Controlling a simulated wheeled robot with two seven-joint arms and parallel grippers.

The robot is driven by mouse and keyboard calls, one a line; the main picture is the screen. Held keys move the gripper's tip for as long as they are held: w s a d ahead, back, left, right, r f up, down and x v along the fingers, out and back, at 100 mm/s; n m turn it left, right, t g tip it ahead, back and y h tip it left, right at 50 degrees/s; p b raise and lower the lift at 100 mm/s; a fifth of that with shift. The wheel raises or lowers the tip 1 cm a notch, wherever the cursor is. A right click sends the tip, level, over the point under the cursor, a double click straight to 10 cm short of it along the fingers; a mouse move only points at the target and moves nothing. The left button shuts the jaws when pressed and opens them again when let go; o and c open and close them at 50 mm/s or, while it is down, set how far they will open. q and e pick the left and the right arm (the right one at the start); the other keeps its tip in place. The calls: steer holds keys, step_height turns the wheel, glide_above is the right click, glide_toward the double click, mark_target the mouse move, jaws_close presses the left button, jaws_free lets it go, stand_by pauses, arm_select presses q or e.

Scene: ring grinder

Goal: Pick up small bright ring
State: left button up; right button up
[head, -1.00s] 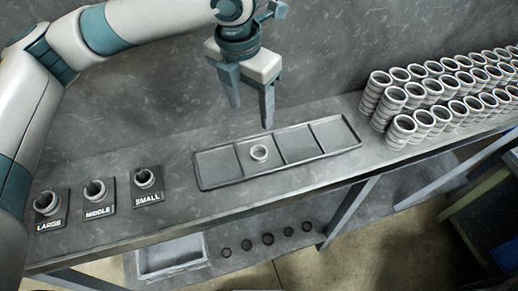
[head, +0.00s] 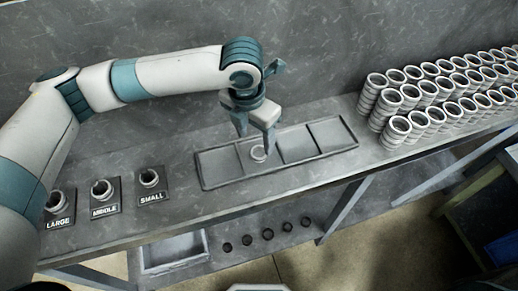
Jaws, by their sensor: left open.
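A small bright ring (head: 258,153) lies in the second compartment from the left of a shallow grey tray (head: 204,186) on the bench. My left gripper (head: 255,142) is open and points down over that compartment. Its fingers are just above or around the ring and hide part of it. I cannot tell whether they touch it. My right gripper is out of view.
Stations labelled LARGE (head: 59,209), MIDDLE (head: 104,194) and SMALL (head: 151,184) stand at the bench's left. Stacked rings (head: 398,128) fill the right end. Several dark rings (head: 267,234) and a bin (head: 174,254) are on the lower shelf.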

mark_target(260, 155)
arm_select(q)
steer(key=shift+w+f, duration=0.1)
steer(key=shift+f, duration=0.7)
steer(key=shift+w+d+f+p, duration=0.2)
steer(key=shift+f+p, duration=0.3)
steer(key=shift+p, duration=0.2)
steer(key=f, duration=0.1)
steer(key=f+p, duration=0.1)
steer(key=f, duration=0.1)
steer(key=shift+w+d+p, duration=0.2)
steer(key=shift+w+p, duration=0.05)
steer(key=shift+p, duration=0.05)
steer(key=shift+f, duration=0.55)
steer(key=shift+w, duration=0.1)
steer(key=c, duration=1.2)
